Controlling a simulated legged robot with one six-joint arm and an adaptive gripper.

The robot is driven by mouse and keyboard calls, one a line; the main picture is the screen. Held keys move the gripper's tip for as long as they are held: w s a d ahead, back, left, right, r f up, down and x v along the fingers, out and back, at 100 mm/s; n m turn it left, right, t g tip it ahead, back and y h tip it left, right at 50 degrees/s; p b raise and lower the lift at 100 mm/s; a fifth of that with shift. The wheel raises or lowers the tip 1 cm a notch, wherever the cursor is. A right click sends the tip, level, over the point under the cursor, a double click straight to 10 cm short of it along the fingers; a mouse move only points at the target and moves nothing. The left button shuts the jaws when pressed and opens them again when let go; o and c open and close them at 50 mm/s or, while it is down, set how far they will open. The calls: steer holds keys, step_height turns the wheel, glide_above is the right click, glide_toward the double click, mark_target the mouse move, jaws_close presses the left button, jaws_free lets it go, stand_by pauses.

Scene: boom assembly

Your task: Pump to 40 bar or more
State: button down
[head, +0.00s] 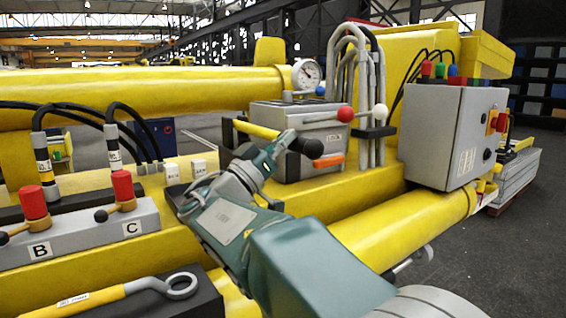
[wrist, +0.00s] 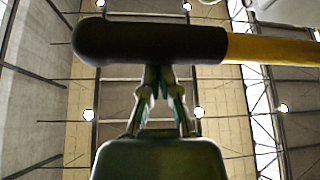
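The pump lever is a yellow bar (head: 256,129) with a black grip (head: 308,146), sticking out from the grey pump block (head: 322,118). In the wrist view the black grip (wrist: 150,42) lies across the top, with the yellow bar (wrist: 270,48) to its right. My gripper (head: 278,143) is at the lever beside the grip. In the wrist view its fingers (wrist: 159,72) converge under the grip and look shut; the tips meet or pass behind it, and contact is unclear. The round white pressure gauge (head: 306,74) stands behind the block; its reading is too small to tell.
Red-ball (head: 345,114) and white-ball (head: 380,112) levers and bent grey pipes (head: 349,60) stand close by. A grey control box (head: 450,135) is at right. A valve block (head: 80,233) with red knobs and a yellow wrench (head: 100,296) are at left. Floor is open at right.

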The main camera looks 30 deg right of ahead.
step_height(320, 180, up, 4)
steer(key=shift+d+r, duration=0.1)
steer(key=shift+r, duration=0.15)
steer(key=shift+a, duration=0.25)
steer(key=shift+d, duration=0.1)
stand_by(1.7)
